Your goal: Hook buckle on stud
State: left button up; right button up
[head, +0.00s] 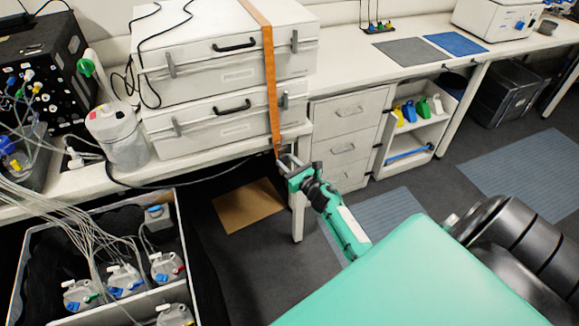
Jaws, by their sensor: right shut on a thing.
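An orange strap (269,75) runs over the two stacked white cases and hangs down their front to just below the bench edge. My right gripper (284,161) is at the strap's lower end, below the bench edge and beside the drawer unit. It is shut on that end, where the buckle is too small and covered to make out. I cannot pick out the stud. My left gripper is not in view.
The upper white case (190,52) and lower white case (195,125) stand on the bench. A drawer unit (345,135) is right of my gripper. An open crate (185,225) with several bottles and cables is at lower left. Dark floor lies between.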

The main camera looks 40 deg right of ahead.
aim_at(287, 159)
jog(key=shift+w+d+f+b, duration=0.1)
jog(key=shift+w+d+b, duration=0.1)
jog(key=shift+w, duration=0.7)
jog(key=shift+w+d+f+b, duration=0.1)
jog(key=shift+w+d, duration=0.1)
jog(key=shift+w, duration=0.7)
jog(key=shift+w+d, duration=0.1)
jog(key=shift+w, duration=0.4)
jog(key=shift+w+d+f+b, duration=0.2)
jog(key=shift+w+b, duration=0.5)
jog(key=shift+b, duration=0.3)
jog(key=shift+r, duration=0.1)
jog(key=o, duration=1.1)
jog(key=shift+s, duration=0.1)
